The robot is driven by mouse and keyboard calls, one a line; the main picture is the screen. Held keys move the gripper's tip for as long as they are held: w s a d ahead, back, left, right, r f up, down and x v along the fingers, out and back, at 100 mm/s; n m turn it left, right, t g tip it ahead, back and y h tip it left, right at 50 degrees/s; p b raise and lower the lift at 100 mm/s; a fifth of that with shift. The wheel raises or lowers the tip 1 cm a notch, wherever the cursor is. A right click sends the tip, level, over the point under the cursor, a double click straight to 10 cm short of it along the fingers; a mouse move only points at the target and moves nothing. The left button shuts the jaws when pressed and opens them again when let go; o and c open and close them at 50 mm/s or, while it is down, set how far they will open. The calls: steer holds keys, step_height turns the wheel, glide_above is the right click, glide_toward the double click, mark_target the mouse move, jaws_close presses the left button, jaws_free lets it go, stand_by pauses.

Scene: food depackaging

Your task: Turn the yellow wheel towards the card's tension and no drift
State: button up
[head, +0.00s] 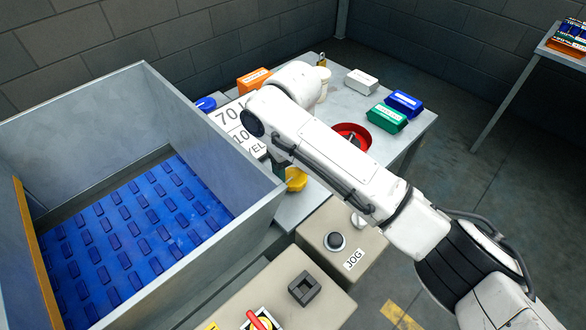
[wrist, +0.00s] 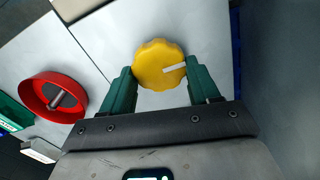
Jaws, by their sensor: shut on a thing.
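The yellow wheel (wrist: 155,58) has a scalloped rim and a white mark, which points right and slightly up in the wrist view. My gripper (wrist: 161,74) has one green finger on each side of the wheel and is shut on it. In the head view the wheel (head: 297,181) shows only partly below my arm, and my gripper is mostly hidden there.
A red wheel (head: 363,131) with a grey handle is right of my arm, also in the wrist view (wrist: 42,88). Green (head: 386,118), blue (head: 404,103) and white (head: 361,82) packs lie near it. A grey-walled bin (head: 150,85) with a blue studded floor is left. A JOG box (head: 325,225) is in front.

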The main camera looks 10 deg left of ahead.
mark_target(292, 175)
steer(key=shift+r, duration=0.1)
steer(key=shift+c, duration=0.3)
steer(key=n+p, duration=0.3)
steer(key=shift+s+n, duration=0.1)
steer(key=shift+n, duration=0.3)
steer(key=n+p, duration=0.2)
steer(key=n, duration=0.2)
steer(key=shift+a+n, duration=0.1)
steer(key=shift+n, duration=0.6)
steer(key=o, duration=1.1)
steer(key=shift+c, duration=0.2)
step_height(292, 175, up, 11)
steer(key=shift+p, duration=0.35)
